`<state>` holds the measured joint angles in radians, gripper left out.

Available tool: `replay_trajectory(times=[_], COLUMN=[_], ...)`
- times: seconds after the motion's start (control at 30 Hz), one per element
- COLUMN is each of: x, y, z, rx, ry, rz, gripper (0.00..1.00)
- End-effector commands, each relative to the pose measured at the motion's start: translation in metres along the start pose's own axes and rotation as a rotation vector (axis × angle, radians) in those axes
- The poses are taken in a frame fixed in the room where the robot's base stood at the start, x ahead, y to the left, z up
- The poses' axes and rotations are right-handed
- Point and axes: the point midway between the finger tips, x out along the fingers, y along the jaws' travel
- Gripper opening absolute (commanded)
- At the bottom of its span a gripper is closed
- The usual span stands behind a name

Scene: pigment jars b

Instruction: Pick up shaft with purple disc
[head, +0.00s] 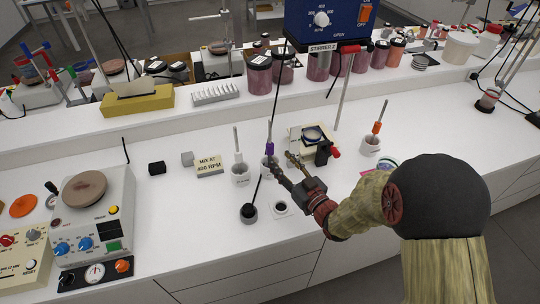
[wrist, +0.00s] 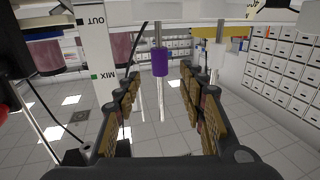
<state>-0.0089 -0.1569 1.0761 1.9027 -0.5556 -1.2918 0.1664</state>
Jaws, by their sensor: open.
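The shaft with the purple disc (head: 269,149) stands upright in a white cup (head: 264,172), near the middle of the bench. In the wrist view its purple disc (wrist: 160,63) appears between the two fingers, around fingertip level in the picture, with bare metal shaft above and below. My gripper (head: 281,161) is open and reaches in from the right, its fingertips close to the shaft. In the wrist view my gripper (wrist: 160,76) holds nothing, and I see no contact with the shaft. The cup is partly hidden by a finger.
A shaft with a white disc (head: 238,157) stands in a cup just left; it also shows in the wrist view (wrist: 217,57). A shaft with an orange disc (head: 377,127) stands at right. A balance-like device (head: 311,138) sits behind my gripper. A black stand (head: 249,211) is in front.

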Motion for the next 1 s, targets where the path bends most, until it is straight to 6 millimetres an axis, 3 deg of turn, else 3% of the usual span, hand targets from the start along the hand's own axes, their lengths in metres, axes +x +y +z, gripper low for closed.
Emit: replay_trajectory(times=[0.6, 0.9, 1.0], x=[0.07, 0.076, 0.076], y=[0.0, 0.0, 0.0], z=[0.0, -0.001, -0.001], rx=[0.001, 0.0, 0.0], ry=[0.006, 0.005, 0.005], rz=[-0.003, -0.002, -0.002], gripper=[0.41, 0.41, 0.36])
